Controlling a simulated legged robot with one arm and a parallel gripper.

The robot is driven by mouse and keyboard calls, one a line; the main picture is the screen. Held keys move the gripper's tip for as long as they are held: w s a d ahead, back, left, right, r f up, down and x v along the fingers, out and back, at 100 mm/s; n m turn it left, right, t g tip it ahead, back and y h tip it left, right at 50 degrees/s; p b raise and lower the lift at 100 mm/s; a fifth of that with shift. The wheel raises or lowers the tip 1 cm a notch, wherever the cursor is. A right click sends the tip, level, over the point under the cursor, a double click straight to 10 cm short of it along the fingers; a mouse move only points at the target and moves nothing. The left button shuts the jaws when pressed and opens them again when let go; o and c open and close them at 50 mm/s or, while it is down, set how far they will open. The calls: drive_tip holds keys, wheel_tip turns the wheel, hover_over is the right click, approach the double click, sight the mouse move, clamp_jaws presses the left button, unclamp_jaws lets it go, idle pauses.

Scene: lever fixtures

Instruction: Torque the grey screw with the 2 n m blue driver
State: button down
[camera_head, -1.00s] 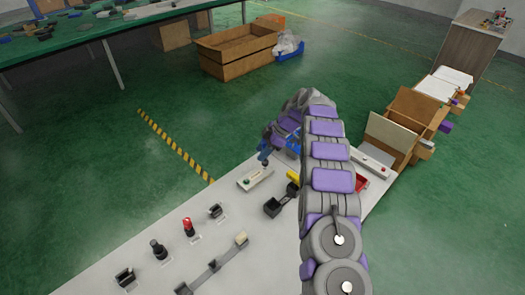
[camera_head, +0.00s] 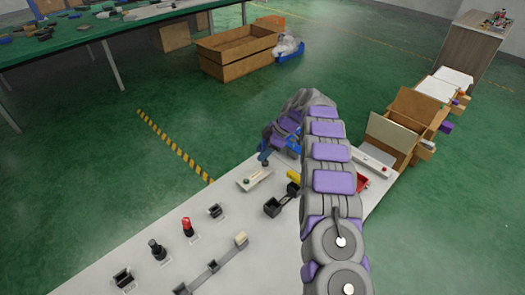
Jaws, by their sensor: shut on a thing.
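My gripper (camera_head: 272,138) is at the far end of my arm, over the back of the white table. It is shut on a dark blue driver (camera_head: 264,156), which points down at the far end of a pale block (camera_head: 257,179). I cannot tell whether the driver tip touches the block. A green spot shows at the near end of this block. The grey screw cannot be made out; it is too small or hidden by the driver.
The white table (camera_head: 130,255) carries black fixtures, a red-topped post (camera_head: 187,226) and a lever bar (camera_head: 213,265). A dark holder (camera_head: 273,207) and a red tray (camera_head: 362,183) flank my arm. Another pale block (camera_head: 371,163) lies to the right.

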drive_tip(key=shift+f+b, duration=0.55)
drive_tip(key=shift+f, duration=0.3)
drive_tip(key=shift+r, duration=0.1)
